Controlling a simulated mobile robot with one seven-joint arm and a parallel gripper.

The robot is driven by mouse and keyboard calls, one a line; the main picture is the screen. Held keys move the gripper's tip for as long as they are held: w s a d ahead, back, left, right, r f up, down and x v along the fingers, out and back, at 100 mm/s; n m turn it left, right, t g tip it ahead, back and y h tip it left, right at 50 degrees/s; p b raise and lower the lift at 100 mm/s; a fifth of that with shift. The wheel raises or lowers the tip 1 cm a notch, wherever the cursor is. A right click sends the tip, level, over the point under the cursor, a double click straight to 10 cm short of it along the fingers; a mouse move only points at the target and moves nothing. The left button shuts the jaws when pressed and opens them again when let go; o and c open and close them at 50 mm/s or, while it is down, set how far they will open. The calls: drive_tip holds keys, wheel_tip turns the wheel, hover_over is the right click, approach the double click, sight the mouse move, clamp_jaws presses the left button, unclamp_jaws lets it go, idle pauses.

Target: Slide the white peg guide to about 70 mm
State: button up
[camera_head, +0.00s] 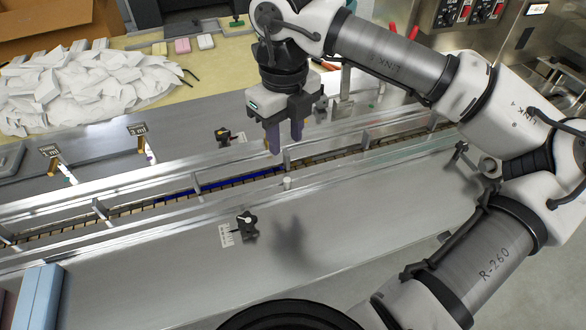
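A short white peg (287,183) stands upright by the near guide rail (215,200) of the conveyor channel, right of the picture's centre. A black knob (247,224) with a small white scale (226,235) sits on the near deck, left of and nearer than the peg. The scale is too small to read. My gripper (284,143) points down above the far side of the channel, beyond the peg. Its two dark fingers are apart with nothing visible between them. It looks clear of the peg.
A second knob (223,136) with a scale is on the far deck, left of my gripper. Two small signs (138,130) stand at far left, near a white heap (75,88). The near deck (340,215) is mostly clear.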

sight(287, 179)
wheel_tip(287, 179, down, 11)
drive_tip(key=shift+f+p, duration=0.1)
drive_tip(key=shift+p, duration=0.7)
clamp_jaws()
